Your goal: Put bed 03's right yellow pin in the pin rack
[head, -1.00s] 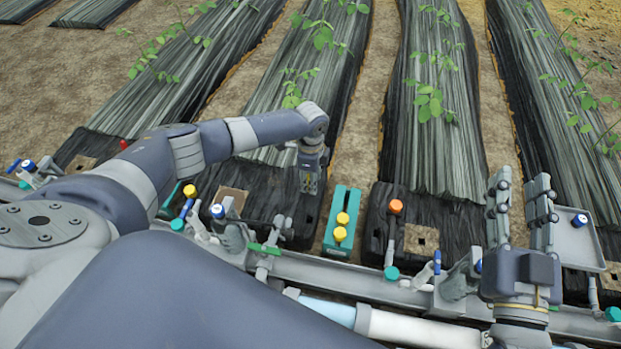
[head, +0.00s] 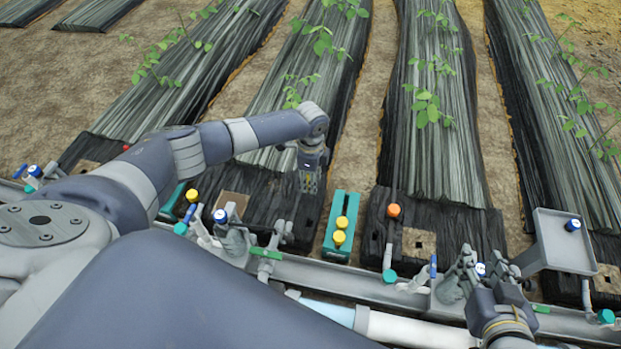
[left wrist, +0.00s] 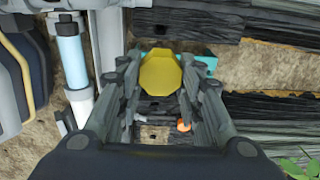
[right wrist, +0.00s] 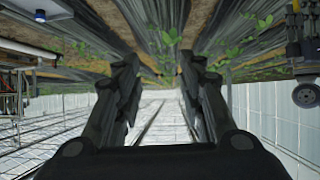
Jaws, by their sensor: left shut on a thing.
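A teal block (head: 335,247) that looks like the pin rack stands between two beds, with two yellow pins (head: 342,222) upright in it. My left gripper (head: 311,185) points down just left of and beyond the rack, over the dark bed end. In the left wrist view, it is shut on a yellow pin (left wrist: 160,72), whose head shows between the fingers; teal shows behind it. The held pin is hidden in the head view. My right gripper (head: 488,268) is at the lower right by the rail, its fingers apart and empty in the right wrist view (right wrist: 157,85).
An orange pin (head: 393,210) stands on the bed right of the rack. Another yellow pin (head: 192,195) is at left. A grey rail (head: 350,276) with valves runs in front. A grey tray (head: 552,245) with a blue-capped item (head: 573,225) is at right.

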